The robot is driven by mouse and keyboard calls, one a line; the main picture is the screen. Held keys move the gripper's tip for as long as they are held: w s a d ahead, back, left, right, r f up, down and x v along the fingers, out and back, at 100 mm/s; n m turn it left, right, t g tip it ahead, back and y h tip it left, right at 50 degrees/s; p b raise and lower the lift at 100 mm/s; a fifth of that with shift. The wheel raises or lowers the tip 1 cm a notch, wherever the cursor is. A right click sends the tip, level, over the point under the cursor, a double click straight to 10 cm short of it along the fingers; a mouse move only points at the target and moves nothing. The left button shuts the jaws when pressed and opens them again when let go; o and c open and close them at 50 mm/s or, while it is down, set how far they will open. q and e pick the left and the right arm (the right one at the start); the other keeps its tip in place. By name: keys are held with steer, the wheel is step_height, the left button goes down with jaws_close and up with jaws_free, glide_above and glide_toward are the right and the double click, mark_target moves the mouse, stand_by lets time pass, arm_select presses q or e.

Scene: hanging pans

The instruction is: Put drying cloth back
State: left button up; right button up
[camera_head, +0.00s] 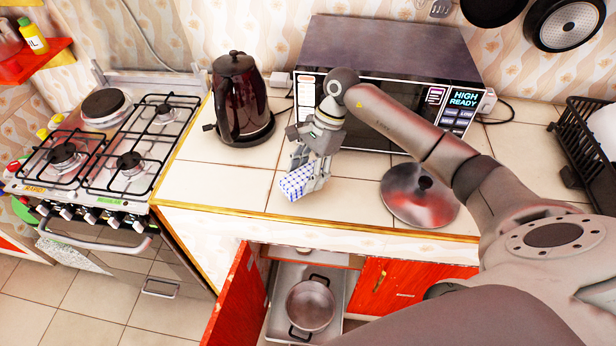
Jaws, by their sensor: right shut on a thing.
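The drying cloth (297,183) is a small blue-and-white checked bundle over the tiled counter, near its front edge. My right gripper (307,172) is shut on the cloth and points down in front of the microwave. I cannot tell whether the cloth touches the tiles. My left gripper is not in view.
A dark kettle (239,100) stands left of the gripper, and a microwave (390,75) is behind it. A metal lid (419,193) lies to the right. Below, an open red cabinet door (238,298) sticks out beside a pot (310,305). A stove (110,150) is at left.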

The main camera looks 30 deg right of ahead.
steer(key=shift+d+f, duration=0.2)
steer(key=shift+f, duration=0.05)
step_height(320, 180, down, 2)
steer(key=shift+p, duration=0.9)
steer(key=shift+w+f, duration=0.1)
steer(key=shift+f, duration=0.45)
steer(key=shift+f, duration=0.1)
steer(key=shift+f, duration=0.15)
steer(key=o, duration=0.9)
